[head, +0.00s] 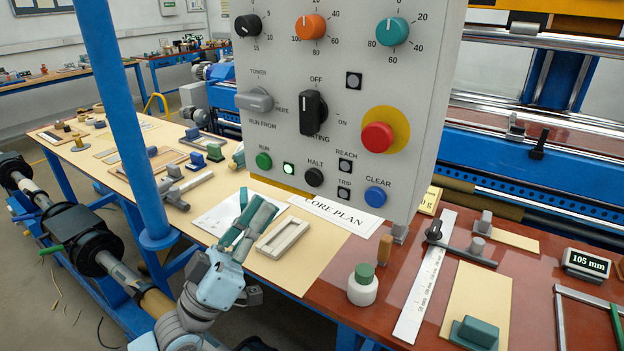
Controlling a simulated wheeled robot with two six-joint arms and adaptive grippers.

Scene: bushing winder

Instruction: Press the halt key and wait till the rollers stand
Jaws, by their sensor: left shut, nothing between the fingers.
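The grey control panel (350,110) hangs in the middle of the head view. The halt key (313,177) is a round black button on its lower row, under the HALT label. Left of it are the green RUN key (264,160) and a small lit green lamp (288,169). My left gripper (257,202) is shut and empty, below and left of the halt key and apart from it. Long shiny rollers (550,42) of the blue machine show at the right; whether they turn cannot be told. My right gripper is not in view.
A red emergency knob (377,137) on yellow and a blue CLEAR key (375,196) sit right of the halt key. Below are a bench with papers, a wooden frame (283,237), a green-capped bottle (362,286) and a steel ruler (425,280). A blue post (125,120) stands left.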

